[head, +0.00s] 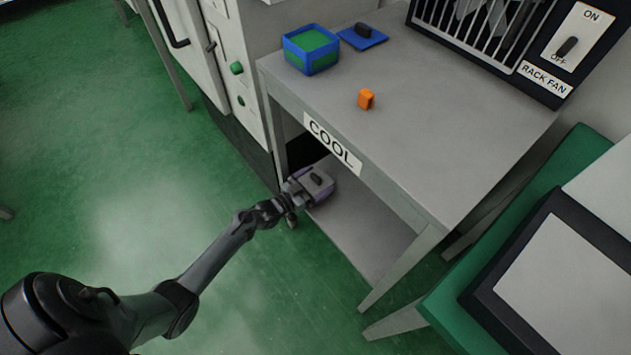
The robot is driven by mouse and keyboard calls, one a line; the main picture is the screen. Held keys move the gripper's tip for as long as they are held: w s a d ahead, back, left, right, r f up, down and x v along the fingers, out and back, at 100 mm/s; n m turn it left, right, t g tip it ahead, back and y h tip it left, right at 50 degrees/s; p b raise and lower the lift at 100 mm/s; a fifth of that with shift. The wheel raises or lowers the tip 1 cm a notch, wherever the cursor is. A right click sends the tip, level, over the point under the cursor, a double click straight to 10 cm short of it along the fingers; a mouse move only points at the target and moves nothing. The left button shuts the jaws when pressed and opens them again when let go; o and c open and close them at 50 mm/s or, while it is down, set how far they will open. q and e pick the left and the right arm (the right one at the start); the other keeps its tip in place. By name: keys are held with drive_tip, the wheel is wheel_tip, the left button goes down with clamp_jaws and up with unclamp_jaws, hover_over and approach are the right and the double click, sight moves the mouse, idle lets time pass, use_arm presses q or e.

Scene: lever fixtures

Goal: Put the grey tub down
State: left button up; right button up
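The grey tub (318,183), a small box with a purplish lower side and a dark handle on its lid, is at the left end of the lower shelf (362,239) under the table marked COOL. My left gripper (299,191) is at the tub's left side, its fingers closed on that edge. The gripper partly hides the tub's left side. I cannot tell whether the tub's base touches the shelf. My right gripper is not in view.
A rack fan panel (545,75) stands behind. The shelf is bare right of the tub.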

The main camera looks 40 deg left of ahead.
use_arm(q)
drive_tip(key=shift+r, duration=0.25)
drive_tip(key=shift+s+a+p, duration=0.1)
drive_tip(key=shift+s+p, duration=0.25)
drive_tip(key=shift+p, duration=0.05)
drive_tip(key=s+a+p, duration=0.2)
drive_tip(key=s+p, duration=0.2)
drive_tip(key=s, duration=0.6)
drive_tip(key=s+d+r+m+g+y, duration=0.1)
drive_tip(key=s+d+r+g+y, duration=0.2)
drive_tip(key=d+g, duration=0.55)
drive_tip(key=s+d+r+g, duration=0.2)
drive_tip(key=s+r, duration=0.3)
drive_tip(key=s, duration=0.3)
drive_tip(key=s+d+r+n+g, duration=0.1)
drive_tip(key=s+d+r+g, duration=0.2)
drive_tip(key=s+d+r, duration=0.2)
drive_tip(key=s, duration=0.2)
drive_tip(key=shift+s+d, duration=0.25)
drive_tip(key=shift+s, duration=0.15)
drive_tip(key=shift+g, duration=0.25)
